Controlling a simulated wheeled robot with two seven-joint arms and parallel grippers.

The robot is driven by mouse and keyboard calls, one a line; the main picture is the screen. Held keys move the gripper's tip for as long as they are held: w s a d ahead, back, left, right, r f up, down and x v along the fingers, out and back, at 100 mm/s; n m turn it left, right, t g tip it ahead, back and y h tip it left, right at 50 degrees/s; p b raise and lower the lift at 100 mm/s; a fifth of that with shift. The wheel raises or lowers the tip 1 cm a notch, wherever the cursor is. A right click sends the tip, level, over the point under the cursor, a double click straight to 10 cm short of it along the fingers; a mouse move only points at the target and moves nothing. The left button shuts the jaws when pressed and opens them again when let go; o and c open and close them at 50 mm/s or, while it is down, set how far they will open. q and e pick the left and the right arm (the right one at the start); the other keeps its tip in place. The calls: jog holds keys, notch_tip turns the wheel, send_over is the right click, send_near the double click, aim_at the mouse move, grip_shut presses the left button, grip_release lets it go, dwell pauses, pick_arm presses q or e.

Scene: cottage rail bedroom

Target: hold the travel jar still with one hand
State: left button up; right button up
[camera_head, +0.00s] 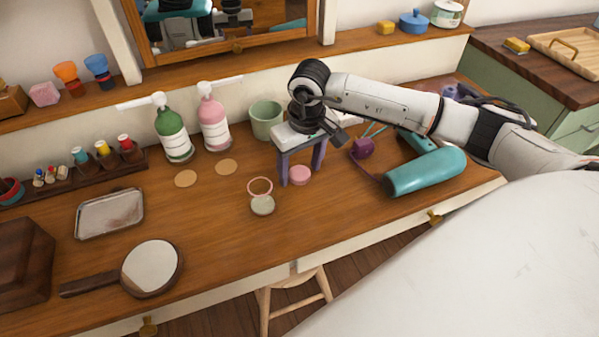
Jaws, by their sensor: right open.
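My right gripper (301,172) comes in from the right and points down at the table. Its two purple-grey fingers are apart. A small round pink piece (300,175) sits low between or just beyond the fingertips; I cannot tell if either finger touches it. To its left lie a pink-rimmed ring or open jar (260,186) and a small grey-green round piece (262,206). I cannot tell for certain which of these is the travel jar. My left gripper is not in view.
Behind stand a green pump bottle (173,130), a pink pump bottle (213,118) and a green cup (266,120). A teal hair dryer (425,172) lies right of the gripper. A hand mirror (151,267) and tray (110,213) lie left. The front middle is clear.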

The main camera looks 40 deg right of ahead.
aim_at(300, 174)
jog(key=c, duration=1.1)
jog(key=shift+r, duration=0.1)
notch_tip(300, 174, up, 10)
jog(key=s+a+r, duration=0.1)
jog(key=s+a, duration=0.9)
jog(key=s, duration=0.1)
jog(key=shift+s, duration=0.4)
